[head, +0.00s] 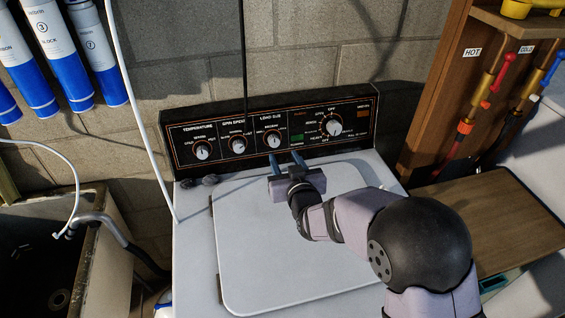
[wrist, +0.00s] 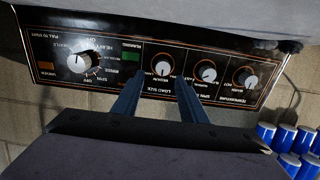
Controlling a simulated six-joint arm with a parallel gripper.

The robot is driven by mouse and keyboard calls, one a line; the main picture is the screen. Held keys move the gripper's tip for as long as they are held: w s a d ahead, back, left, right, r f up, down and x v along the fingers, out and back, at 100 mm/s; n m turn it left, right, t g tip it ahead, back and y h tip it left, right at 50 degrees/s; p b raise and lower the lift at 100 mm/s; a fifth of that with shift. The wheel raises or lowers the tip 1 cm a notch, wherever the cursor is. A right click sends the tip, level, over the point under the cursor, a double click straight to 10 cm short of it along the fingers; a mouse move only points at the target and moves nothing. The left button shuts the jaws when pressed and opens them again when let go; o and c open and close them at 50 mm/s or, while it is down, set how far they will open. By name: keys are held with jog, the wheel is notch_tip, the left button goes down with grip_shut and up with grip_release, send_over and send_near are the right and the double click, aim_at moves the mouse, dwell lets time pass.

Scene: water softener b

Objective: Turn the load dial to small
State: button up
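The load size dial (head: 273,139) is a round white-and-silver knob on the black control panel, third from the left in the head view. It also shows in the wrist view (wrist: 163,70), where the panel appears upside down. I cannot clearly read its setting. My gripper (head: 285,158) is in front of the panel, just below the load dial in the head view. Its two blue fingers are apart with nothing between them. In the wrist view the fingers (wrist: 157,84) point toward the panel, on either side of the load size label; I see no contact with the dial.
The temperature dial (head: 202,150) and spin speed dial (head: 237,144) are to the left. The larger cycle dial (head: 332,125) is to the right. The washer's white lid (head: 270,240) lies shut below my gripper. A wooden shelf unit (head: 440,90) with pipes stands right.

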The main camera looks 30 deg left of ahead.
aim_at(275, 143)
jog(key=shift+s+a+r, duration=0.15)
jog(key=shift+a, duration=0.25)
jog(key=x, duration=0.8)
jog(key=shift+w+a, duration=0.35)
jog(key=c, duration=0.6)
